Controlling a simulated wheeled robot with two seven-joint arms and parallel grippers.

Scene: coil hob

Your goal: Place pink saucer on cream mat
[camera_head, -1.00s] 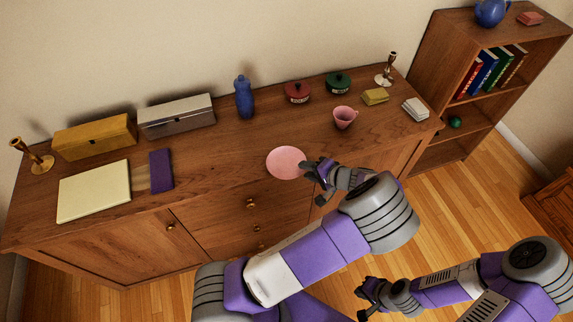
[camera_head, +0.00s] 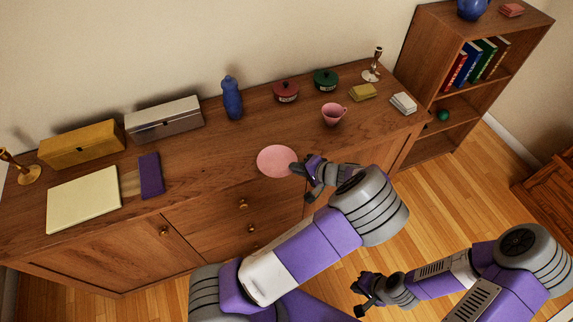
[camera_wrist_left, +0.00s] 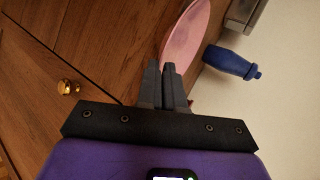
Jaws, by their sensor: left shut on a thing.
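The pink saucer (camera_head: 277,161) is at the front edge of the sideboard top, right of its middle. My left gripper (camera_head: 299,168) is shut on the saucer's right rim. In the left wrist view the saucer (camera_wrist_left: 187,38) lies beyond the closed fingers (camera_wrist_left: 165,75), seen at a steep slant. Whether it touches the wood or is slightly lifted I cannot tell. The cream mat (camera_head: 84,200) lies flat and bare at the left end of the sideboard top. My right gripper (camera_head: 362,296) hangs low over the floor, away from the sideboard; its fingers look apart.
A purple book-like block (camera_head: 151,175) lies just right of the mat. A yellow box (camera_head: 82,145) and a silver box (camera_head: 164,120) stand behind. A blue bottle (camera_head: 232,98), a pink cup (camera_head: 332,114) and lidded pots stand farther right. Wood between saucer and purple block is clear.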

